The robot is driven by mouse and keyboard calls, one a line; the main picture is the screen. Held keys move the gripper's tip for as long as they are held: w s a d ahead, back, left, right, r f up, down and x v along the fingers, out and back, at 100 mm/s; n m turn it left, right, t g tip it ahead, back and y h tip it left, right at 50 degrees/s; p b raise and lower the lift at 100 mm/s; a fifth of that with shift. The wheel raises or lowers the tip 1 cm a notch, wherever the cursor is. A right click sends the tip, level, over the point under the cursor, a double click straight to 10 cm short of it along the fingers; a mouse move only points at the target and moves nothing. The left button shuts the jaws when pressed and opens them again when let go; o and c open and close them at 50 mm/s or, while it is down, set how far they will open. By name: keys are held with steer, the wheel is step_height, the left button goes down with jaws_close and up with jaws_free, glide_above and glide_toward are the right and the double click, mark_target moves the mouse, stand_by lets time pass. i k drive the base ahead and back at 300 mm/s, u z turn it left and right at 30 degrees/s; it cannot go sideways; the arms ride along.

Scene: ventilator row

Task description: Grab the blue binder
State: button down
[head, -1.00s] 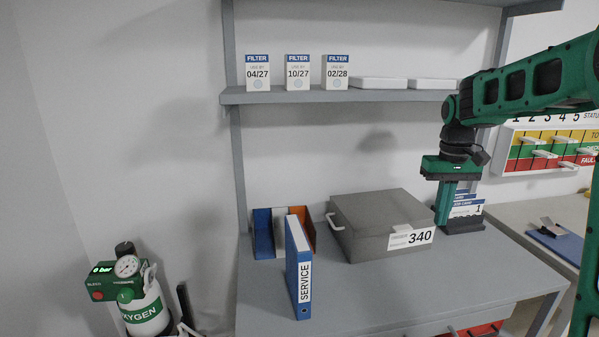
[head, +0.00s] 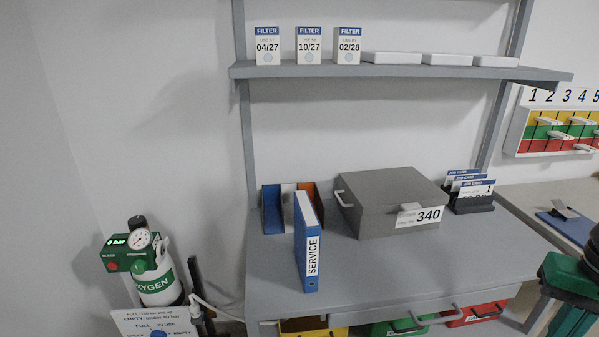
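The blue binder (head: 308,247) stands upright on the grey workbench (head: 390,275), with its white SERVICE label facing me. It is in front of a rack with blue, white and orange parts, and left of a grey box marked 340. My gripper (head: 570,322) is at the lower right corner, partly cut off by the frame edge. It is well to the right of the binder and apart from it. Its fingertips are not clearly visible, so I cannot see whether it is open or shut.
The grey box (head: 390,203) and job card holder (head: 470,193) stand at the bench's back. A shelf (head: 400,73) with filter boxes runs above. An oxygen cylinder (head: 158,283) stands left. Coloured drawers (head: 398,327) are below. The bench front right of the binder is clear.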

mark_target(307, 226)
steer(key=z, duration=0.35)
steer(key=k, duration=1.4)
steer(key=u, duration=0.6)
steer(key=i, duration=1.2)
steer(key=z, duration=0.05)
